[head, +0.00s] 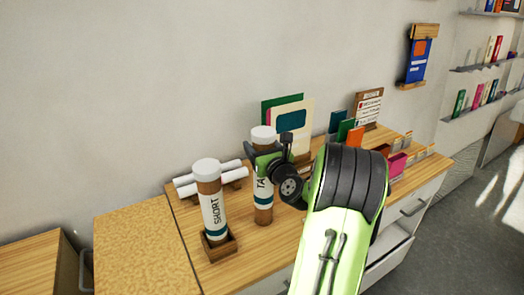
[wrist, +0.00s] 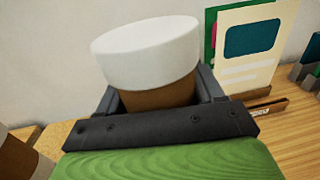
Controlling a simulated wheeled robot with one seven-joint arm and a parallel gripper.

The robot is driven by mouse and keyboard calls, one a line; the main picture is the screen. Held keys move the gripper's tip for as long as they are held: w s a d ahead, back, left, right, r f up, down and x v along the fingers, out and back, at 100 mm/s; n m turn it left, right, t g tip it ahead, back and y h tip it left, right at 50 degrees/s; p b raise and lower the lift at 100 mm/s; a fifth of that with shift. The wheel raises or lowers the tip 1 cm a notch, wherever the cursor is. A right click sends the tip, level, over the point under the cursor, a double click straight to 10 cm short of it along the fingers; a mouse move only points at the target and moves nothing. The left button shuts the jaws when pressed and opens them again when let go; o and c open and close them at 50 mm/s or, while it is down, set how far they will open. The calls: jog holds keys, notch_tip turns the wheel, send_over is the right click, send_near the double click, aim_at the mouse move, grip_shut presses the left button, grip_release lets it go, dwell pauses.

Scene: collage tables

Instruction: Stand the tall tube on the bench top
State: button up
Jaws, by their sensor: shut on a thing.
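The tall tube (head: 263,203) is a brown cylinder with a white cap and a white label, of which the letters "TA" show. It looks upright over the wooden bench top (head: 278,240); I cannot tell whether its base touches the wood. My gripper (head: 265,157) is shut around its upper part, just below the cap. In the wrist view the white cap (wrist: 147,52) rises above the dark jaws (wrist: 160,110), and the lower tube is hidden.
White rolls (head: 210,178) lie on a rack behind the short tube. Green and cream cards (head: 290,118) stand behind the tall tube. Coloured cards and small holders (head: 395,163) fill the bench's right side. A cork-like panel (head: 140,250) lies left.

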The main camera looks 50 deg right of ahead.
jog(key=o, duration=1.1)
jog(key=shift+c, duration=0.2)
jog(key=o, duration=0.4)
jog(key=shift+r, duration=0.1)
jog(key=b+v, duration=0.3)
jog(key=v, duration=0.9)
